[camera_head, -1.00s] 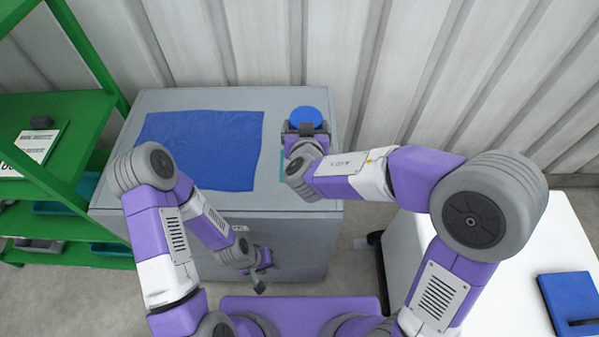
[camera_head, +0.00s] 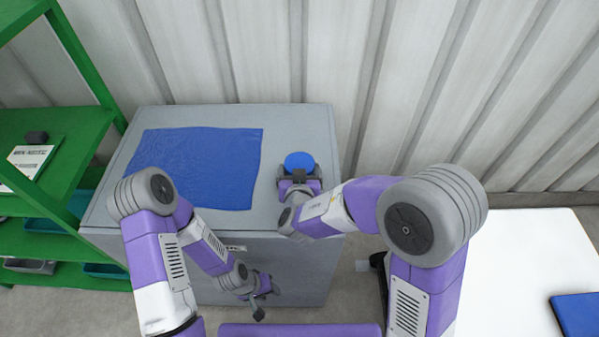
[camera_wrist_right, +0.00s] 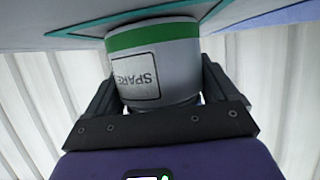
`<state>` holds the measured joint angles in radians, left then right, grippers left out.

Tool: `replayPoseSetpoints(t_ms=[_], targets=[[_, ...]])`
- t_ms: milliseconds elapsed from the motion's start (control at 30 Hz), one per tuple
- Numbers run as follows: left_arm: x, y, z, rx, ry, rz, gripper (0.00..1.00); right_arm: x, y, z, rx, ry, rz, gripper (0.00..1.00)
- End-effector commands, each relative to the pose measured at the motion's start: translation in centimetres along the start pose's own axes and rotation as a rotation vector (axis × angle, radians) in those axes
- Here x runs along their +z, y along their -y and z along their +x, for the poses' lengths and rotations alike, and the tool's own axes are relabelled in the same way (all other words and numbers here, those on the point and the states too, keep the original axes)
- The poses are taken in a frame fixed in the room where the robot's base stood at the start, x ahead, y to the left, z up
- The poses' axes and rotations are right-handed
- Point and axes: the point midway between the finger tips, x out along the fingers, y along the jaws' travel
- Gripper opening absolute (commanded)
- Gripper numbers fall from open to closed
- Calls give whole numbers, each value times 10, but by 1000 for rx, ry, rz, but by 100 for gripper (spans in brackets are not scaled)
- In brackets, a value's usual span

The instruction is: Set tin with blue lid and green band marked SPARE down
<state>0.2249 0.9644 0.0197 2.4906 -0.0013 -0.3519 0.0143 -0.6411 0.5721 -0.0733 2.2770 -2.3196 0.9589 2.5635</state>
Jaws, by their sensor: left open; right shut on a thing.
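The tin's blue lid (camera_head: 299,161) shows in the head view, over the right part of the grey cabinet top. In the right wrist view the tin (camera_wrist_right: 154,66) is grey-white with a green band and a label reading SPARE. My right gripper (camera_head: 299,179) is shut on the tin, its fingers on either side of the body. Whether the tin's base touches the cabinet top cannot be told. My left gripper (camera_head: 262,296) is open and empty, low in front of the cabinet.
A blue cloth (camera_head: 200,168) lies on the left and middle of the cabinet top (camera_head: 270,116). A green shelf (camera_head: 60,150) stands at the left. A white table (camera_head: 520,260) with a blue object (camera_head: 580,314) is at the right. A corrugated wall (camera_head: 420,80) is behind.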

Motion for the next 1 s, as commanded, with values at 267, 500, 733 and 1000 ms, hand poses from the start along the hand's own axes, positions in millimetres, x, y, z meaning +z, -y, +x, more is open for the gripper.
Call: replayPoseSetpoints(t_ms=[267,500,733,1000], targets=[[0,1,3,0,0,0,43,0,0,0,0,-2,2,54],[0,1,4,0,0,0,43,1,0,0,1,0,2,100],[0,0,1,0,0,0,43,-1,0,0,1,0,1,100],[0,-1,-3,0,0,0,43,-2,0,-40,-3,-2,1,100]])
